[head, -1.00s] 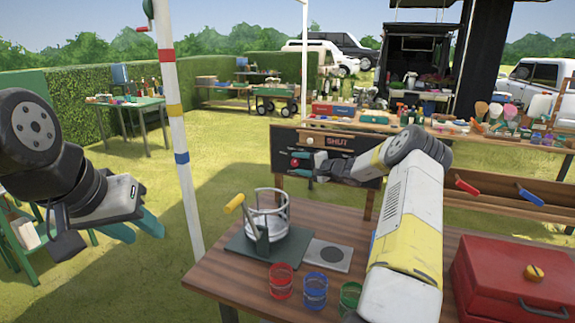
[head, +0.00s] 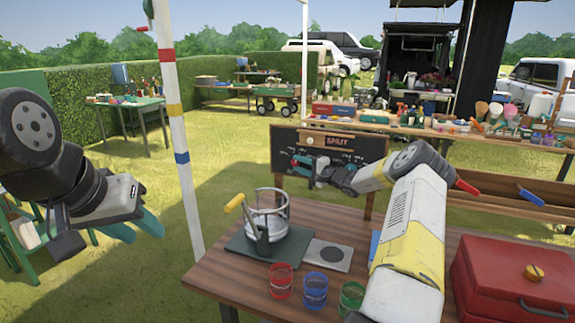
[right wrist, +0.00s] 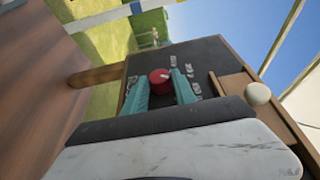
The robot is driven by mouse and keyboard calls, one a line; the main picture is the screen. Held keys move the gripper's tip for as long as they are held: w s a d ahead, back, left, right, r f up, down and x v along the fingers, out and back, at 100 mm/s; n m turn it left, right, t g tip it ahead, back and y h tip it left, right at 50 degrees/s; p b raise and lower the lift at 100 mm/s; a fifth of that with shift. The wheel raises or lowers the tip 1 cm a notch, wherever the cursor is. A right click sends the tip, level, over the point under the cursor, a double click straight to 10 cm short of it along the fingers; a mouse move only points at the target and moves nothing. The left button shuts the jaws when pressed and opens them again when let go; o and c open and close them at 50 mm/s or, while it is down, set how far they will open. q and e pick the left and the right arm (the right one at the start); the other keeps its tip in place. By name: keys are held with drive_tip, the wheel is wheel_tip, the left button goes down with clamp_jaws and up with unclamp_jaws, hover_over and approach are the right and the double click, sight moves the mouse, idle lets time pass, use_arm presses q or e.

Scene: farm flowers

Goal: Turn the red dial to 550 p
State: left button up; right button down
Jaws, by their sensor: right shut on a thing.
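The red dial (right wrist: 160,77) sits on a dark board (right wrist: 205,53), with small labels around it too small to read. A pale pointer mark shows on the dial's face. My right gripper (right wrist: 163,88) has its teal fingers on either side of the dial, shut on it. My left gripper (head: 133,228) is at the left, open and empty, far from the board.
A wooden strip with a pale knob (right wrist: 257,94) is beside the dial, near a SHUT sign (head: 337,142). The table (head: 215,288) holds a press (head: 265,240) with a yellow handle, red, blue and green cups, and a red toolbox (head: 510,280). A striped pole (head: 175,120) stands left.

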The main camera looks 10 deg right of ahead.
drive_tip(key=shift+a+f+m+t+y, duration=0.1)
drive_tip(key=shift+f+m+t+y, duration=0.15)
drive_tip(key=shift+m+t, duration=0.45)
drive_tip(key=shift+f+m+t+y, duration=0.2)
drive_tip(key=shift+m+t+y, duration=0.15)
drive_tip(key=shift+t, duration=0.7)
drive_tip(key=shift+a+f+m+t+y, duration=0.1)
drive_tip(key=shift+f+m+t+y, duration=0.15)
drive_tip(key=shift+m+t, duration=0.45)
drive_tip(key=shift+d+t, duration=0.1)
drive_tip(key=shift+t, duration=0.15)
drive_tip(key=c, duration=1)
unclamp_jaws()
drive_tip(key=shift+r, duration=0.1)
drive_tip(key=v, duration=0.7)
drive_tip(key=shift+s+d+f, duration=0.15)
drive_tip(key=shift+s+f, duration=0.1)
drive_tip(key=shift+f, duration=0.05)
